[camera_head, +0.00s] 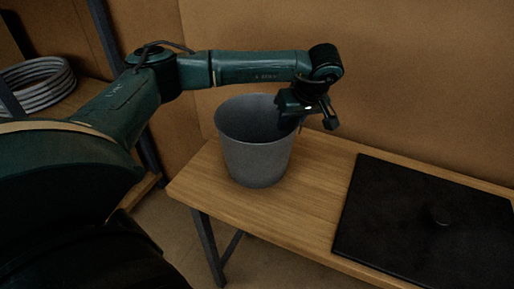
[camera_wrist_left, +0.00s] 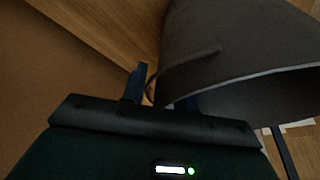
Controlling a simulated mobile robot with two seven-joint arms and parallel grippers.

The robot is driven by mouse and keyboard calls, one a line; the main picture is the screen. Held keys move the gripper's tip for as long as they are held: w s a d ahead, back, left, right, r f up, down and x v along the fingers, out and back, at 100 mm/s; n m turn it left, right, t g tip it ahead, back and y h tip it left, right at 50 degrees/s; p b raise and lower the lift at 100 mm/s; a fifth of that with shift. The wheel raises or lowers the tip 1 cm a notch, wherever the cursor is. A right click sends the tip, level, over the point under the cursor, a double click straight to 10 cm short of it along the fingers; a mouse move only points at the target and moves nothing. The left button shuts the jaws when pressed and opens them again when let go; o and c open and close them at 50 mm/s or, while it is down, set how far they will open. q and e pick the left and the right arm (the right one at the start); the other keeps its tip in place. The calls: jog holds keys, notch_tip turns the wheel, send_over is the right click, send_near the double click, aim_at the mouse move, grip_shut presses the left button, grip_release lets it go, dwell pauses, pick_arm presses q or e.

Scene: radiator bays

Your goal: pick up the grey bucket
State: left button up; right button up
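The grey bucket (camera_head: 257,158) stands upright on a wooden bench, near its left end. My left gripper (camera_head: 312,119) is at the bucket's right rim, seen from the head. Its fingers are apart, one at the inner side of the rim and one outside it. In the left wrist view the bucket (camera_wrist_left: 235,45) fills the upper right, and its pale rim edge runs close to the fingers of my gripper (camera_wrist_left: 163,92). Firm contact between fingers and wall cannot be made out. My right gripper is not in view.
The wooden bench (camera_head: 312,215) carries a flat black panel (camera_head: 415,225) with a small round knob, to the right of the bucket. A brown wall (camera_head: 420,80) stands close behind. A grey coiled hose (camera_head: 38,85) lies on a shelf at the far left.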

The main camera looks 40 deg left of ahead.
pick_arm(q)
grip_shut()
jog(key=shift+r, duration=0.1)
dwell(1.1)
